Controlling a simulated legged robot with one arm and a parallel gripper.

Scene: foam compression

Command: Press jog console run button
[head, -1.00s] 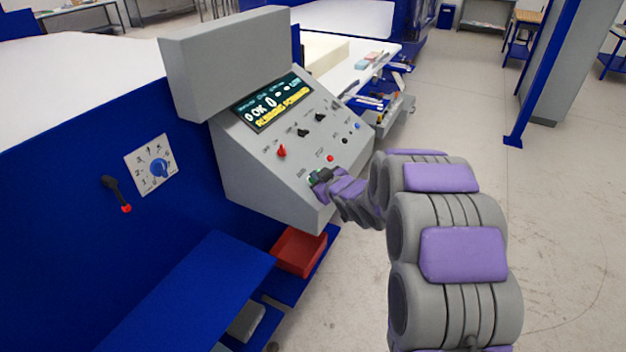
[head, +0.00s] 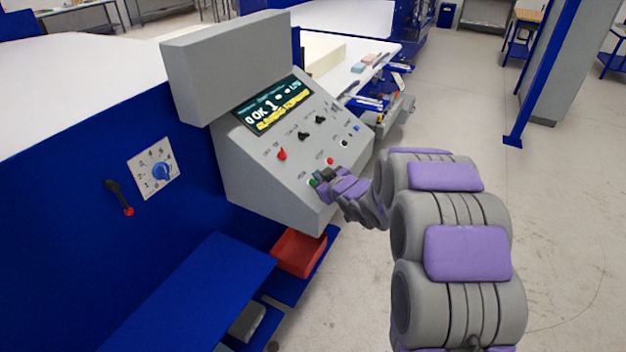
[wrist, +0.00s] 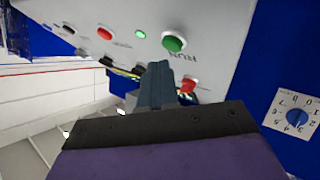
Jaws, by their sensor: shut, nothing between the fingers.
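The grey jog console (head: 262,178) slopes toward me with a lit display (head: 270,105), knobs and a row of buttons. The green run button (head: 312,183) is at the panel's lower part, partly hidden by my gripper (head: 322,177). In the wrist view the green button (wrist: 173,43) is fully visible, labelled RUN. My gripper also shows there (wrist: 157,68), its fingers together and empty. The fingertips appear just below the button in that picture, apart from it. A small lamp (wrist: 140,34) beside the button glows green.
A red button (head: 330,161) and a red knob (head: 282,154) are close by on the panel. A dial (head: 161,172) and a black lever (head: 118,195) are on the blue machine side. A red bin (head: 299,252) sits below the console. Open floor lies to the right.

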